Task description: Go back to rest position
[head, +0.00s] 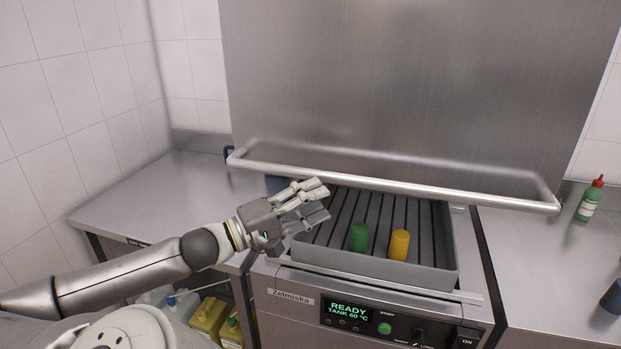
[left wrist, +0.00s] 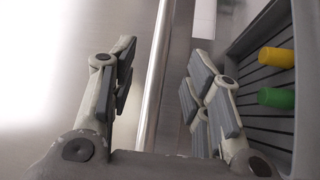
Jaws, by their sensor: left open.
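My left gripper (head: 315,203) reaches in from the left and is above the left back part of the slatted grill tray (head: 448,245). It is open, with nothing between its fingers. In the left wrist view the fingers of my left gripper (left wrist: 160,95) are spread wide, with a metal bar between them in the picture. A green cup (head: 358,237) and a yellow cup (head: 399,244) stand on the slats, to the right of the gripper and apart from it. The green cup (left wrist: 277,98) and yellow cup (left wrist: 276,57) also show in the left wrist view. My right gripper is not in view.
A raised metal hood with a long handle bar (head: 400,187) is just behind the gripper. A green bottle with a red cap (head: 590,198) stands on the right counter. The left steel counter (head: 150,195) is mostly clear. Yellow containers (head: 208,318) are below it.

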